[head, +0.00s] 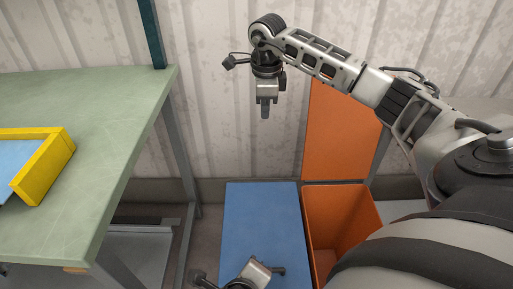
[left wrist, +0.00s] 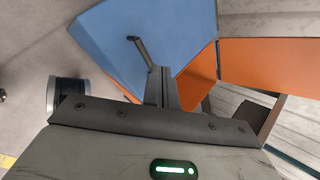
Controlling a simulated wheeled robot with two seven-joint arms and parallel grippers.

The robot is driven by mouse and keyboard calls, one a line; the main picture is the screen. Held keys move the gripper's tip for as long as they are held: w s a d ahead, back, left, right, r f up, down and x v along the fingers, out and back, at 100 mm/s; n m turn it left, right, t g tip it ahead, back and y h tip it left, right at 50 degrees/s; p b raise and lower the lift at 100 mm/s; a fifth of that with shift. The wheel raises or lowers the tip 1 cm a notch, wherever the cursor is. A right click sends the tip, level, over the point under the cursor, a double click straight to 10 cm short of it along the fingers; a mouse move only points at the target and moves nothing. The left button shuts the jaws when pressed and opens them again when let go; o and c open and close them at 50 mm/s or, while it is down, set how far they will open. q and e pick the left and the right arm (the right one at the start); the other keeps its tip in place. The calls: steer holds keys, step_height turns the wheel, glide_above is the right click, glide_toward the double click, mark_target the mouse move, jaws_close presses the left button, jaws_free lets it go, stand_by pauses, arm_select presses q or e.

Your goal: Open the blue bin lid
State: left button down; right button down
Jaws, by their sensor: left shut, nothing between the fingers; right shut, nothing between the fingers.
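The blue bin's lid (head: 262,215) is flat and closed in the head view, low in the middle. It also fills the upper middle of the left wrist view (left wrist: 165,30). My left gripper (head: 258,270) is over the lid's near part, and its shut fingers (left wrist: 160,85) point toward the blue bin. A thin dark bar (left wrist: 140,50) shows against the blue just beyond the fingers; I cannot tell whether they touch. My right gripper (head: 265,110) is shut and empty, pointing down, high above and behind the blue lid.
An orange bin (head: 338,215) stands open right of the blue one, its orange lid (head: 342,130) upright against the wall. A green-topped table (head: 110,120) with a yellow-edged tray (head: 45,165) is on the left. A corrugated wall (head: 225,140) closes off the back.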

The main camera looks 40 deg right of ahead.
arm_select(q)
steer(key=d+f+m, duration=0.1)
steer(key=f+m, duration=0.2)
steer(key=f, duration=0.1)
steer(key=d+f+m+y, duration=0.1)
steer(key=f+m, duration=0.3)
steer(key=w+f+m, duration=0.1)
steer(key=f+m, duration=0.2)
steer(key=f, duration=0.1)
steer(key=shift+d+t, duration=0.3)
steer(key=shift+d, duration=0.1)
steer(key=shift+w+d+r, duration=0.1)
steer(key=shift+w+r, duration=0.05)
steer(key=shift+r, duration=1)
arm_select(e)
steer(key=c, duration=1.5)
jaws_free()
steer(key=shift+o, duration=0.2)
steer(key=shift+r, duration=0.1)
